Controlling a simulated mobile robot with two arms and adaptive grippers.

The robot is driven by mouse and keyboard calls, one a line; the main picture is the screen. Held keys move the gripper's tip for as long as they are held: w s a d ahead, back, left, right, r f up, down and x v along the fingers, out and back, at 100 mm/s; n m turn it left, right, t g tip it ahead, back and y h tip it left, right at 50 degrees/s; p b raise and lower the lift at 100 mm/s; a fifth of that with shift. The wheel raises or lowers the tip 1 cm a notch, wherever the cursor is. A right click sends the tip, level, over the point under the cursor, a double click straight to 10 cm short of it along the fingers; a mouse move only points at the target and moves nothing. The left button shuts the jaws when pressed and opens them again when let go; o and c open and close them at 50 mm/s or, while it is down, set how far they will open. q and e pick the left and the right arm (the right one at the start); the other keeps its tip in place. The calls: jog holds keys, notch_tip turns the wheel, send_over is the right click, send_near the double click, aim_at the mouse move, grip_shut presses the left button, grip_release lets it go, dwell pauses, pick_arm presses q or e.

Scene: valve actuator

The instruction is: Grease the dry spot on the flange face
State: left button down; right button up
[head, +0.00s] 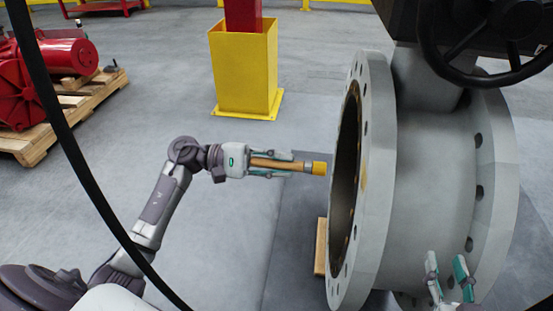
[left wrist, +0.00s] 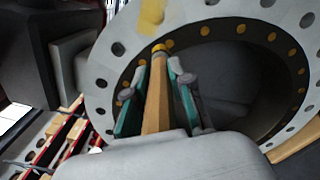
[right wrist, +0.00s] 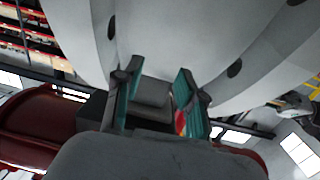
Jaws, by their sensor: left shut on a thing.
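My left gripper (head: 290,165) is shut on a wooden-handled brush (head: 270,163) with a yellow tip (head: 318,168). The brush points at the grey flange (head: 377,200), its tip left of the ring in the head view; whether it touches is unclear. In the left wrist view the brush (left wrist: 157,95) runs between the fingers, its tip over the bore's edge. A yellow patch (left wrist: 151,14) shows on the flange face, beyond the tip. I cannot pick out a separate dry spot. My right gripper (head: 449,275) is open and empty below the valve body; its fingers (right wrist: 155,95) stand apart.
A black handwheel (head: 485,40) sits above the valve body (head: 430,170). A yellow post guard (head: 243,70) stands behind my left arm. Red equipment (head: 50,60) rests on a wooden pallet (head: 25,140) at left.

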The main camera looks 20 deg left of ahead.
aim_at(304, 167)
pick_arm(q)
jog(key=p+x, duration=0.2)
jog(key=x, duration=0.2)
jog(key=shift+d+r, duration=0.1)
jog(key=shift+w+d+p, duration=0.1)
jog(key=shift+d+p, duration=0.2)
jog(key=shift+p, duration=0.05)
pick_arm(e)
jog(key=s+d+f+g+h, duration=0.2)
jog(key=s+f+g, duration=0.4)
jog(key=f, duration=0.4)
jog(key=shift+s+d+f+m+g, duration=0.15)
jog(key=shift+s+d+m+g, duration=0.15)
jog(key=shift+d+g, duration=0.5)
pick_arm(q)
jog(key=shift+d, duration=0.2)
pick_arm(e)
jog(key=shift+w+a+r, duration=0.2)
jog(key=shift+w+a, duration=0.05)
jog(key=shift+w, duration=0.1)
pick_arm(q)
jog(key=shift+w+d, duration=0.1)
jog(key=shift+d, duration=0.05)
pick_arm(e)
jog(key=shift+w+a+r+t, duration=0.1)
jog(key=shift+w+r+t, duration=0.15)
jog(key=shift+w+t, duration=0.05)
